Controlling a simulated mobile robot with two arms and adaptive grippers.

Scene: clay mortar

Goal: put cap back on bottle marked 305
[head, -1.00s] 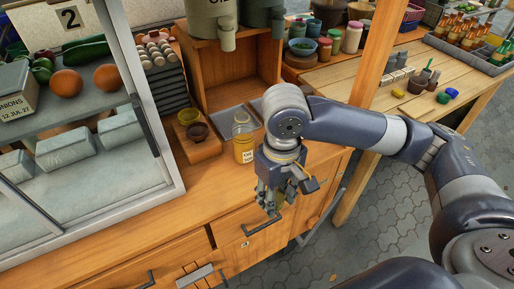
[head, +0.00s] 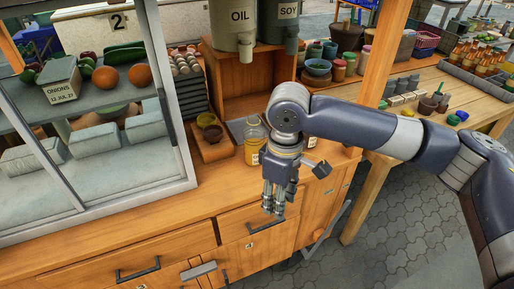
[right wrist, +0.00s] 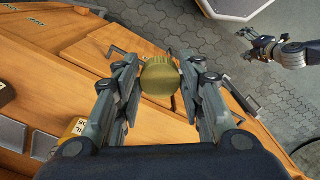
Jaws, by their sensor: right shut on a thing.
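A clear bottle (head: 254,141) of yellow liquid with a white label stands on the wooden counter; its number is too small to read. A labelled yellow bottle (right wrist: 75,129) shows at the lower left in the right wrist view. My right gripper (head: 273,207) points down in front of the counter edge, to the right of and nearer than the bottle. In the right wrist view my right gripper (right wrist: 160,85) is shut on a round gold cap (right wrist: 160,77). My left gripper (right wrist: 258,47) shows small at the upper right there, its fingers apart, empty, over the paving.
A glass case (head: 90,207) stands at the left. Small bowls on a wooden stand (head: 213,151) sit left of the bottle, and OIL and SOY dispensers (head: 241,15) hang behind it. Another white label (head: 312,142) shows behind my right arm. Paved floor (head: 400,230) is free at right.

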